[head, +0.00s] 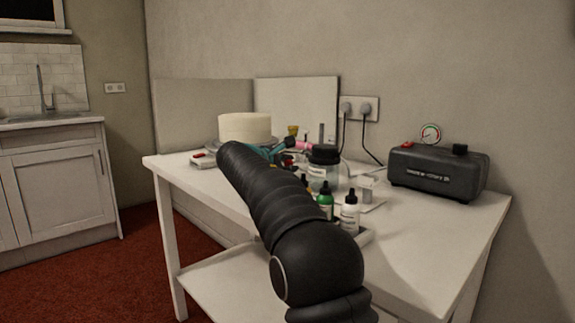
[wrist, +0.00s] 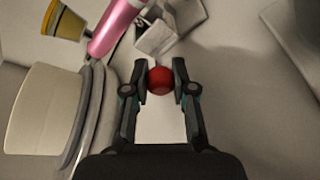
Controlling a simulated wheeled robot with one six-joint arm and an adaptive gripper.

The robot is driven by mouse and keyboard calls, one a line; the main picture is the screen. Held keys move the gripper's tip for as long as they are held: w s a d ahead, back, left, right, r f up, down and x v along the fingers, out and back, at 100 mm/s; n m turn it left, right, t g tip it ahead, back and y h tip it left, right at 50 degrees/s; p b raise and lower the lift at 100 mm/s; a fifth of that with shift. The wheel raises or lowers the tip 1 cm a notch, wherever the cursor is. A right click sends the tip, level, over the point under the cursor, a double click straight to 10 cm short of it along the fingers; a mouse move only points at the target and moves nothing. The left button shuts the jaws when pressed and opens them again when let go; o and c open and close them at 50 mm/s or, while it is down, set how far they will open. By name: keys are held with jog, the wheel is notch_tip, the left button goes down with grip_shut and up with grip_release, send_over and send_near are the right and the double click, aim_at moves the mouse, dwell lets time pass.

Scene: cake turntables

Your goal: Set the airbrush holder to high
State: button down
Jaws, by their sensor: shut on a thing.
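In the wrist view my gripper (wrist: 160,82) has its two fingers closed on a round red knob (wrist: 160,79). What the knob is attached to is hidden or unclear. A pink airbrush (wrist: 114,27) with a yellow cup (wrist: 63,22) lies just above and left of the fingers. A pale boxy bracket (wrist: 155,37), perhaps the airbrush holder, stands just beyond the knob. In the head view the pink airbrush (head: 303,144) shows behind my arm, near the yellow cup (head: 293,130). My gripper (head: 285,160) is mostly hidden there by my arm. The holder's height setting cannot be read.
A white cake (head: 245,127) on a turntable stands at the table's left; the cake (wrist: 40,110) is close left of my gripper. A jar (head: 323,168), a green bottle (head: 325,201) and a white bottle (head: 350,213) stand near my arm. A black compressor (head: 437,172) sits at right.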

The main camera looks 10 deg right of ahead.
jog(key=shift+r+p, duration=2.25)
jog(key=shift+r, duration=0.3)
jog(key=c, duration=0.9)
grip_release()
jog(key=shift+c, duration=0.2)
jog(key=shift+s+a, duration=0.1)
jog(key=shift+s, duration=0.05)
jog(key=v, duration=1.1)
jog(key=shift+s+a, duration=0.25)
jog(key=shift+s, duration=0.05)
